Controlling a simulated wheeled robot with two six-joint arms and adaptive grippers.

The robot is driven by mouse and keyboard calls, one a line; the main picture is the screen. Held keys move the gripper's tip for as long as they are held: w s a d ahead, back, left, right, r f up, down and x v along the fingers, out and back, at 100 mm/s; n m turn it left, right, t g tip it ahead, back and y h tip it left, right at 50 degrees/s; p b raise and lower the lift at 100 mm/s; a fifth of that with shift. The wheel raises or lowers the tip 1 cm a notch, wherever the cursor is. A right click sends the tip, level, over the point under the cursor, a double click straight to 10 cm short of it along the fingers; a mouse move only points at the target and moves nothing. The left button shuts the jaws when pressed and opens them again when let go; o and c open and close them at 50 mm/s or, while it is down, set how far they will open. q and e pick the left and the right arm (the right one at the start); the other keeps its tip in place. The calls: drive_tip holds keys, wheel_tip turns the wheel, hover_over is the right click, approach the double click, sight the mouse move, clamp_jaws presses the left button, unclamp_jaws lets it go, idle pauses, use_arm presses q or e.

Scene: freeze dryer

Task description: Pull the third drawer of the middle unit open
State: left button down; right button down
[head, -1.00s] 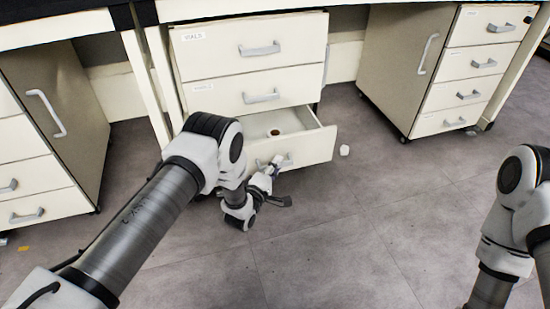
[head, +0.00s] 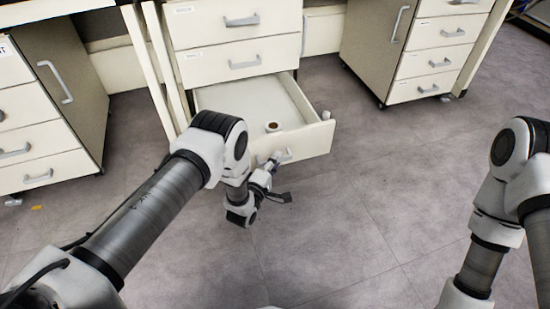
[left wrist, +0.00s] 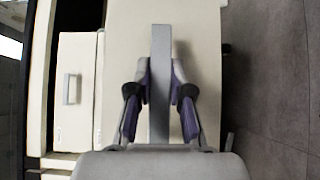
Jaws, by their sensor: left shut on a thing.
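The third drawer (head: 312,142) of the middle unit (head: 235,35) stands well open, its cream front pulled away from the cabinet and its inside showing. My left gripper (head: 276,160) is at its front, shut on the grey drawer handle (head: 286,156). In the left wrist view the handle (left wrist: 160,85) runs between the two purple-padded fingers (left wrist: 159,100), with the drawer front (left wrist: 200,40) behind it. The two drawers above are closed. My right arm shows at the right edge; its gripper is out of view.
A small roll with a brown centre (head: 273,127) lies in the open drawer. A small white object (head: 326,115) shows at the drawer's right front corner. Cabinets stand at left (head: 45,100) and right (head: 400,50). The grey floor (head: 340,225) in front is clear.

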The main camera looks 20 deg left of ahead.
use_arm(q)
drive_tip(key=c, duration=1)
unclamp_jaws()
drive_tip(key=shift+c, duration=0.2)
drive_tip(key=s+a, duration=0.2)
drive_tip(key=s, duration=0.9)
drive_tip(key=shift+s+a, duration=0.15)
drive_tip(key=shift+s, duration=0.25)
